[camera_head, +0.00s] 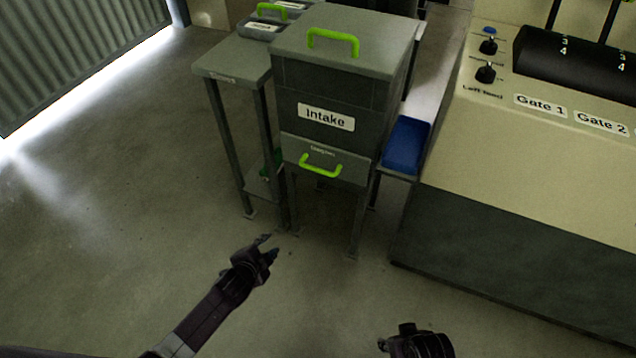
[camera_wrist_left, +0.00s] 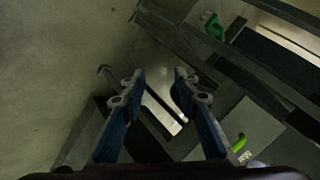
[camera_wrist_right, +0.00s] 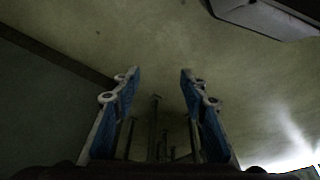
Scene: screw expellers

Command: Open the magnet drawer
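The magnet drawer (camera_head: 345,169) is a grey front with a small label, low on the grey intake box (camera_head: 290,85). It appears shut. Its green handle (camera_head: 321,170) is on the front; a green handle piece (camera_wrist_left: 238,144) also shows at the lower right in the left wrist view. My left gripper (camera_head: 270,246) is open and empty, in front of the drawer, lower and to the left in the head view, apart from the handle. My right gripper (camera_head: 395,343) is at the bottom edge of the head view. Its fingers (camera_wrist_right: 162,75) are apart and empty in the right wrist view.
A large beige control cabinet (camera_head: 500,150) fills the right. The floor in front and left is clear.

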